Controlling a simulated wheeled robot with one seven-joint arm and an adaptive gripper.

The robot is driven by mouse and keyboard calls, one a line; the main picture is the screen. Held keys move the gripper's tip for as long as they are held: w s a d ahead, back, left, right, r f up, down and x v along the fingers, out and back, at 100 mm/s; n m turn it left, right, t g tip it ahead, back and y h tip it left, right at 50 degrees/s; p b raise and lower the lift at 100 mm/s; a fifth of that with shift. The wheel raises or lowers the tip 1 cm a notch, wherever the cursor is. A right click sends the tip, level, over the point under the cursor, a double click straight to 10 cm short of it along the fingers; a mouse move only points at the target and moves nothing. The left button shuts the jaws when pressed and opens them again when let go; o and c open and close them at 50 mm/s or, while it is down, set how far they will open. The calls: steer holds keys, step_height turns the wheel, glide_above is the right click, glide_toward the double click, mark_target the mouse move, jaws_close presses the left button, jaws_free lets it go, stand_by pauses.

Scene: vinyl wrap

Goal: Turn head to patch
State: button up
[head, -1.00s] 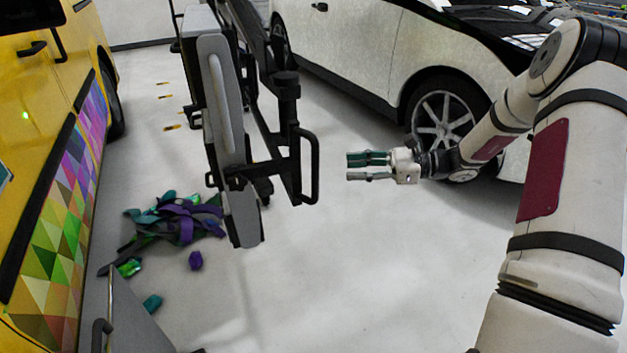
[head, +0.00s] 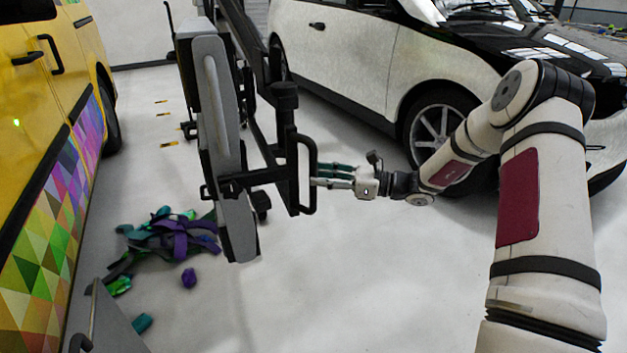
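The head (head: 215,115) is a long grey panel hung upright on a black frame. A black D-shaped handle (head: 311,160) sticks out on its right side. My gripper (head: 318,175) reaches in from the right at the handle's height, with its two fingers apart, one above the other. The fingertips meet the handle's outer bar in the picture; I cannot tell whether they touch it or pass around it. The patch may be part of the colourful triangle wrap (head: 50,225) on the yellow van's side at the left; no separate patch stands out.
The yellow van (head: 45,85) stands at the left and a white and black car (head: 360,60) behind my arm. Purple and green scraps (head: 175,238) lie on the floor. A grey cart edge (head: 105,325) shows at lower left. The middle floor is clear.

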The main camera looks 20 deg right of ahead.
steer(key=shift+x, duration=1.3)
steer(key=shift+c, duration=0.6)
